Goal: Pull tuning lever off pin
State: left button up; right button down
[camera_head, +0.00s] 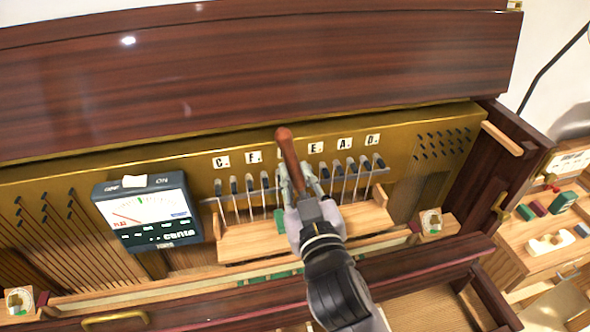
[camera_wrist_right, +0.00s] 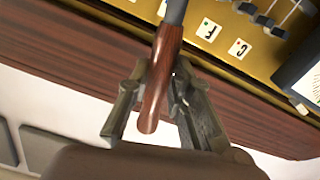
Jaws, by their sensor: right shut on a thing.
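The tuning lever has a reddish-brown wooden handle (camera_head: 288,152) that rises in front of the gold plate. My right gripper (camera_head: 298,184) is shut on the lever in the head view. In the right wrist view the wooden handle (camera_wrist_right: 160,82) lies between the two fingers (camera_wrist_right: 152,100), and a dark shaft (camera_wrist_right: 176,12) runs on toward the plate. Tuning pins (camera_head: 350,165) with dark heads stand in a row under letter labels. My gripper hides the lever's lower end, so I cannot tell whether it sits on a pin. My left gripper is not in view.
A tuner meter (camera_head: 148,212) stands left of the pins. A wooden ledge (camera_head: 365,217) lies below the strings. The raised dark wood lid (camera_head: 250,75) is behind. A side tray (camera_head: 545,245) with small coloured blocks is at the right.

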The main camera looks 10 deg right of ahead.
jog(key=shift+s, duration=1.95)
jog(key=shift+r, duration=0.1)
jog(key=shift+a, duration=0.1)
